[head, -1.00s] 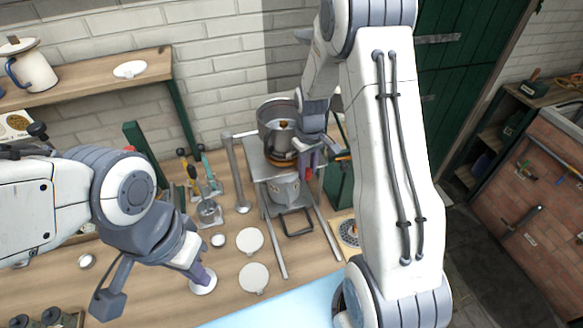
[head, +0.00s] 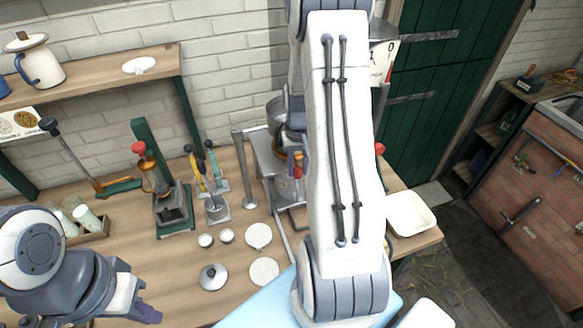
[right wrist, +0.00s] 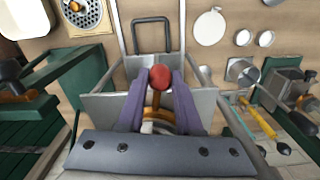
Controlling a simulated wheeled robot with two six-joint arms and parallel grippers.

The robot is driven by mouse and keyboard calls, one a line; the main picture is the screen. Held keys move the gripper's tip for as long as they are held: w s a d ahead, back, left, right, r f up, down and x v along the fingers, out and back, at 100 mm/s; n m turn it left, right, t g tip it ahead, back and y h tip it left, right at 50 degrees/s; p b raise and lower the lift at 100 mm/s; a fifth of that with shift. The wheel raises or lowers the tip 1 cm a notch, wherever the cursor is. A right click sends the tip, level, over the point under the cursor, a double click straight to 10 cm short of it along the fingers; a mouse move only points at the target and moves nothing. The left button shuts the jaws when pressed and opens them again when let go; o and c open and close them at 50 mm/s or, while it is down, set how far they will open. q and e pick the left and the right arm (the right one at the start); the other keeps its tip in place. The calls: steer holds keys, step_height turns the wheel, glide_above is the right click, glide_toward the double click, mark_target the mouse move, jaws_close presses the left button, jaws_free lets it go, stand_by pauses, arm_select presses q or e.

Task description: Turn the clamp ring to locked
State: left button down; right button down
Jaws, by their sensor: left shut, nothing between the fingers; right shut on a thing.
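The clamp ring is a brass-coloured band with a lever; in the right wrist view the lever (right wrist: 157,103) ends in a red knob (right wrist: 160,77). My right gripper (right wrist: 159,92) is shut on this lever, with purple fingers on either side. In the head view the grey metal churn vessel (head: 274,107) stands behind my right arm, which hides most of the ring. My right gripper shows only partly there (head: 300,163). I cannot tell the ring's locked position. My left gripper (head: 147,314) is shut and empty, low at the left, apart from the churn.
A black-knobbed lid (head: 214,277) and white discs (head: 258,235) lie on the bench, left of the churn. A metal post (head: 242,160) and tools in holders (head: 205,180) stand close by. A white tray (head: 410,213) is at the right end.

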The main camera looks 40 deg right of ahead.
mark_target(298, 167)
steer(key=shift+w+d+r, duration=0.1)
steer(key=shift+w, duration=0.05)
steer(key=c, duration=0.6)
jaws_free()
steer(key=shift+o, duration=0.2)
step_height(298, 167, up, 9)
steer(key=shift+b, duration=1.2)
steer(key=shift+r, duration=0.7)
